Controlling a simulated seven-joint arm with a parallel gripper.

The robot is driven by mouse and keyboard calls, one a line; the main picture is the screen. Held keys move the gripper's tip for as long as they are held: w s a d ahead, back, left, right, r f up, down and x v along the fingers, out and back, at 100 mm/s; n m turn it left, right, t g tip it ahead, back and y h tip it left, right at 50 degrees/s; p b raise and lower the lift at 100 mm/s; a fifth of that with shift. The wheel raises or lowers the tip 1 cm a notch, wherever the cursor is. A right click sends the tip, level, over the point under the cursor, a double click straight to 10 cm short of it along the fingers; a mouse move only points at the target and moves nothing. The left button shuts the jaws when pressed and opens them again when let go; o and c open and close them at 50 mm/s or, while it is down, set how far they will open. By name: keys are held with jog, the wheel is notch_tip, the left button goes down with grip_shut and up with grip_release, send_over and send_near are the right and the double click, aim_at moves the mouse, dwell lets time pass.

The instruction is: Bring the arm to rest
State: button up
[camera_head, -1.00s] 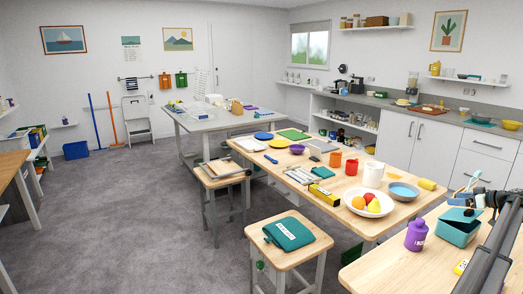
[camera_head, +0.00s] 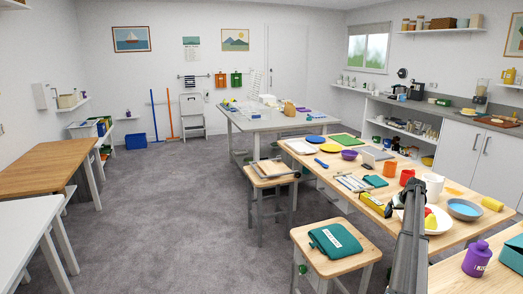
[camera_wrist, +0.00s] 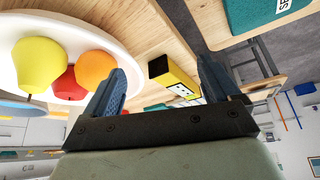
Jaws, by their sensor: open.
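My gripper (camera_wrist: 160,65) is open in the wrist view, with its two fingers apart and nothing held between them. In the head view my arm reaches up from the bottom over the front of the wooden table (camera_head: 338,165). There my gripper is beside the white fruit bowl (camera_head: 415,231), and the arm hides part of it. In the wrist view the bowl (camera_wrist: 128,22), with a yellow pear, a red apple and an orange, is at the left, close to the left finger. A yellow box (camera_wrist: 180,82) shows between the fingers; it also shows in the head view (camera_head: 372,203).
A white mug (camera_head: 433,185), a blue bowl (camera_head: 464,209) and a red mug (camera_head: 406,177) stand near my arm. A stool (camera_head: 335,266) with a teal pouch is left of it. A purple jar (camera_head: 477,259) is at right.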

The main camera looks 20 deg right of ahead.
jog(key=w+a+m+g+h, duration=0.1)
jog(key=w+a+h, duration=0.3)
jog(key=w+a, duration=0.75)
jog(key=w+a+m+h, duration=0.1)
jog(key=w+a+h, duration=0.55)
jog(key=a, duration=0.85)
jog(key=a+f+y, duration=0.2)
jog(key=a+f, duration=0.6)
jog(key=a, duration=0.3)
jog(key=s+a+f+n+g+y, duration=0.2)
jog(key=s+a+f+y, duration=0.1)
jog(key=s+a+f, duration=0.95)
jog(key=s+a+f+n+g+y, duration=0.2)
jog(key=s+a+f, duration=0.7)
jog(key=s+f, duration=0.55)
jog(key=s+a+f+n+g+y, duration=0.1)
jog(key=s+a, duration=0.5)
jog(key=s, duration=0.7)
jog(key=s+a+f+n+g+y, duration=0.1)
jog(key=s+a, duration=0.5)
jog(key=s, duration=0.7)
jog(key=s+a+f+n+g+y, duration=0.1)
jog(key=s+a+f+g+y, duration=0.2)
jog(key=s, duration=1)
jog(key=a+f+g, duration=0.1)
jog(key=a+f, duration=0.1)
jog(key=a, duration=0.1)
jog(key=shift+s+a+f+g+y, duration=0.15)
jog(key=shift+s+f+g+y, duration=0.1)
jog(key=shift+g+y, duration=0.1)
